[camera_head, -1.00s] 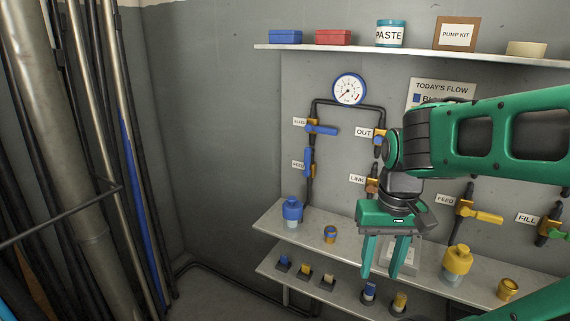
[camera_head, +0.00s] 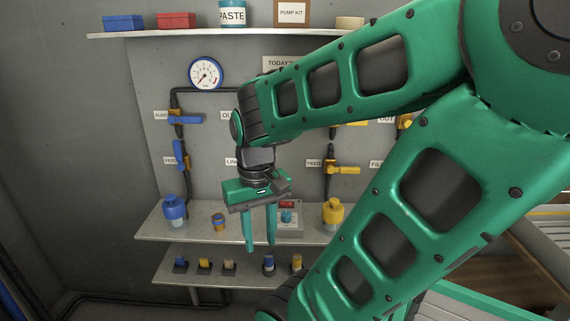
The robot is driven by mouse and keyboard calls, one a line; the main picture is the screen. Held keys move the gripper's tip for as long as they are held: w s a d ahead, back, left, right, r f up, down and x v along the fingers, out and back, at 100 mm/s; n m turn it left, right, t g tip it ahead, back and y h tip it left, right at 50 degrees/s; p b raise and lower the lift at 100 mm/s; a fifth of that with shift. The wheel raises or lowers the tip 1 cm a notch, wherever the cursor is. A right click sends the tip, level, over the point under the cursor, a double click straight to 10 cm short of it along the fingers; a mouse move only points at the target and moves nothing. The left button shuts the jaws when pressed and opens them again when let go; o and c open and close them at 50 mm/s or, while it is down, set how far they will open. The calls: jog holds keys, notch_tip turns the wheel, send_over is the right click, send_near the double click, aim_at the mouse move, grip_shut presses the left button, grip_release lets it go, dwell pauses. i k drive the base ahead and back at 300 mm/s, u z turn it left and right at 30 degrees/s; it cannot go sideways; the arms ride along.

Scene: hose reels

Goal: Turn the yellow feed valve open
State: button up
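The yellow feed valve (camera_head: 343,169) is on the wall right of centre, beside a label reading FEED (camera_head: 314,163). Its yellow handle lies sideways, pointing right across the dark upright pipe. My gripper (camera_head: 260,246) hangs left of this valve and lower in the picture, fingers pointing down. The two green fingers are apart with nothing between them. The gripper does not touch the valve. A second valve with a feed label, the blue one (camera_head: 179,155), is at the left with its handle upright.
A blue-handled bleed valve (camera_head: 185,119) and a gauge (camera_head: 206,73) are at upper left. A shelf (camera_head: 150,226) below carries a blue-capped bottle (camera_head: 175,208), a yellow-capped bottle (camera_head: 333,213) and a small box (camera_head: 290,226). My arm covers much of the right side.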

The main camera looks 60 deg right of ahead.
aim_at(330, 169)
jog(key=z, duration=2.15)
jog(key=k, duration=1.05)
jog(key=z, duration=0.3)
jog(key=i, duration=0.5)
jog(key=z, duration=0.05)
